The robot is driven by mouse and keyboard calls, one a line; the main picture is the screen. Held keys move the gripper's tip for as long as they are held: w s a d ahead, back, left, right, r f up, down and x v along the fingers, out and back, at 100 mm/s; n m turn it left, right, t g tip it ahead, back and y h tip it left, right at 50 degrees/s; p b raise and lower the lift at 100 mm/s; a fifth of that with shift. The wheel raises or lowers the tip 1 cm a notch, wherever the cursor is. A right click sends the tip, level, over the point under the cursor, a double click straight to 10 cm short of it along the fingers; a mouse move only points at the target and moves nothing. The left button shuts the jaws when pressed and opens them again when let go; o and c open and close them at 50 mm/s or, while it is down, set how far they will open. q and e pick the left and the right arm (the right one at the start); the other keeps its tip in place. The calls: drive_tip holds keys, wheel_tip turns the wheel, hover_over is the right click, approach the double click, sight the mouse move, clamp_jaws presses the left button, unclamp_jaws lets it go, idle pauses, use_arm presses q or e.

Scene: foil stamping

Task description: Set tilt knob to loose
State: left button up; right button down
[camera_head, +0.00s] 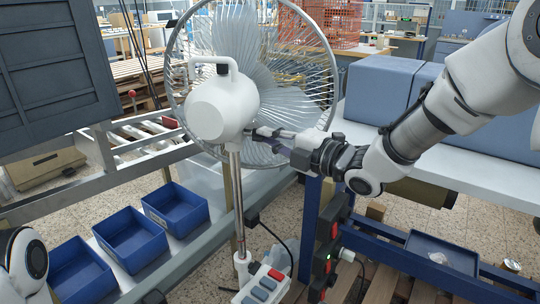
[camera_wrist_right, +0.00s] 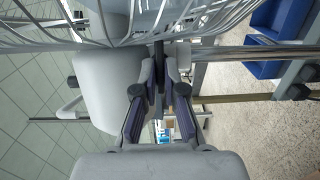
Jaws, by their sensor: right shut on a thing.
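A fan with a wire cage (camera_head: 332,80) and a white motor housing (camera_head: 222,105) stands on a metal pole (camera_head: 237,190). Its base with several buttons (camera_head: 262,286) is at the bottom. My right gripper (camera_head: 262,132) reaches in from the right, just below and right of the housing. In the right wrist view, the right gripper (camera_wrist_right: 160,72) is shut on a dark, narrow piece, the tilt knob (camera_wrist_right: 158,50), beside the white housing (camera_wrist_right: 103,90). The fingers mostly hide the knob, and I cannot tell its setting. My left gripper is out of view; only part of the left arm shows.
Several blue bins (camera_head: 130,240) line a low shelf at the left. Blue boxes (camera_head: 382,90) sit on a white bench at the right. A dark panel (camera_head: 55,70) hangs at upper left. A blue frame with a tray (camera_head: 440,255) is at lower right.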

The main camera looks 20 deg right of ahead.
drive_tip(key=shift+n, duration=0.3)
drive_tip(key=c, duration=1.5)
unclamp_jaws()
drive_tip(key=shift+c, duration=0.2)
drive_tip(key=v, duration=0.7)
drive_tip(key=shift+s, duration=0.15)
